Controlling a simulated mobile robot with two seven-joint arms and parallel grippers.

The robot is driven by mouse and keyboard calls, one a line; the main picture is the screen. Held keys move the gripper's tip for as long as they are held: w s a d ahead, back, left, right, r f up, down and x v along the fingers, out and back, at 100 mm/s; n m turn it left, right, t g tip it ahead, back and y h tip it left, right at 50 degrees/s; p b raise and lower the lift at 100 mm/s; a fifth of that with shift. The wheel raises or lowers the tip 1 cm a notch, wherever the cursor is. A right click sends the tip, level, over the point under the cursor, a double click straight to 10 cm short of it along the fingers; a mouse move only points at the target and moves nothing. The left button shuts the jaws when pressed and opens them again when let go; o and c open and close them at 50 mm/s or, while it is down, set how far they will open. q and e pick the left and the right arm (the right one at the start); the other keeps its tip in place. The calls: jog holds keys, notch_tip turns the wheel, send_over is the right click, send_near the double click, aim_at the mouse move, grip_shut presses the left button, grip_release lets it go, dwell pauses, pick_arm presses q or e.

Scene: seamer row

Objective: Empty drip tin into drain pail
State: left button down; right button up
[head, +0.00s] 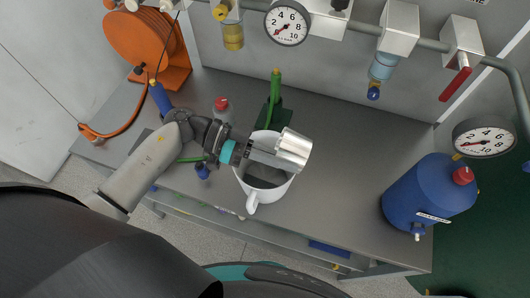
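The drip tin (294,148) is a shiny silver cylinder, tipped over on its side. My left gripper (268,154) reaches in from the left and is shut on it. The tin is above the right part of the drain pail (262,204), partly beyond its rim. The pail is white with a dark grey inside and stands on the grey bench. My gripper and the tin hide part of its opening. I cannot tell whether anything is flowing from the tin. My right gripper is not in view.
A green-handled tool (275,88) stands behind the pail. A red-capped bottle (222,108) is behind my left wrist. A blue tank (428,194) stands at the bench's right end. An orange hose reel (146,42) is at the back left. Pipes and gauges (287,23) run overhead. The bench (345,150) is clear right of the pail.

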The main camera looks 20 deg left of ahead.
aim_at(300, 164)
pick_arm(q)
jog(key=shift+d+r+y+p, duration=0.15)
jog(key=shift+d+y+p, duration=0.6)
jog(key=shift+d, duration=0.2)
jog(key=shift+f, duration=0.2)
jog(key=y+p, duration=0.1)
jog(key=p, duration=0.3)
jog(key=shift+d+r, duration=0.15)
jog(key=shift+r, duration=0.25)
jog(key=y+p, duration=0.1)
jog(key=p, duration=0.2)
jog(key=r+y+p, duration=0.1)
jog(key=p, duration=0.2)
jog(key=shift+d+p, duration=0.35)
jog(key=shift+d, duration=0.05)
jog(key=shift+f+y, duration=0.3)
jog(key=shift+y, duration=0.05)
jog(key=d+f+y+b, duration=0.4)
jog(key=d+f+y, duration=0.3)
jog(key=y, duration=0.3)
jog(key=shift+s+d+f+t+b, duration=0.15)
jog(key=shift+d+f+t+b, duration=0.2)
jog(key=shift+f, duration=0.3)
